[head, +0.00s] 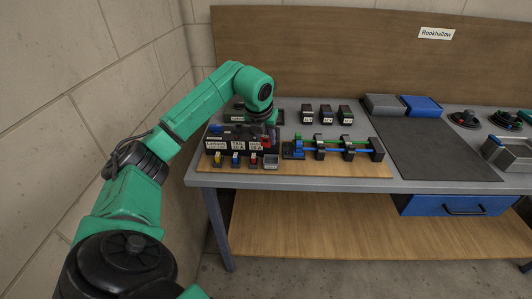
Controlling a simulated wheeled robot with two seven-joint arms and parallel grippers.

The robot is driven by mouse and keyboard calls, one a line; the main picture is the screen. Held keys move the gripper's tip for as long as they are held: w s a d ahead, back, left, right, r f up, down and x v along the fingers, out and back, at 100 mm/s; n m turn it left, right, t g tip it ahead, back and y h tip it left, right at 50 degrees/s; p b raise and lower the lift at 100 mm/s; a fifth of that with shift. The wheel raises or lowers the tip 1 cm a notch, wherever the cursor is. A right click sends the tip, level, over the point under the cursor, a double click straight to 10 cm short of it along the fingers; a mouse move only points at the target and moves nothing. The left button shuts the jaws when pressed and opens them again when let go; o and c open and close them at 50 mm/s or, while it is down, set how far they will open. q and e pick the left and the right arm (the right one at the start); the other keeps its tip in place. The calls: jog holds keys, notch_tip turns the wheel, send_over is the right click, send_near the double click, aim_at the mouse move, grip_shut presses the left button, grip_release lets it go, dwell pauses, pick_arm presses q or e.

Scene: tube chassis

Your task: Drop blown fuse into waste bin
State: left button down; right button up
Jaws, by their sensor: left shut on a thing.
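My left gripper (262,133) is over the right end of a black labelled fuse block (228,142) on the workbench, pointing down. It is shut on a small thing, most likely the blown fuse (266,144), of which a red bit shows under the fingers. The gripper covers most of it, and I cannot tell whether it is clear of the block. A small grey open bin (271,163), which looks like the waste bin, stands just in front, at the right end of the row of fuses. My right gripper is not in view.
Yellow, blue and red fuses (235,160) stand in front of the block. A rig with green and blue tubes (335,147) is to the right. Three black units (326,114) stand behind. A dark mat (430,150) lies clear, with a metal tray (512,152) at far right.

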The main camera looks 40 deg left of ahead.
aim_at(266, 137)
pick_arm(q)
notch_tip(266, 137, up, 14)
jog(key=shift+p, duration=0.4)
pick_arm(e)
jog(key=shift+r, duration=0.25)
pick_arm(q)
jog(key=shift+f, duration=0.15)
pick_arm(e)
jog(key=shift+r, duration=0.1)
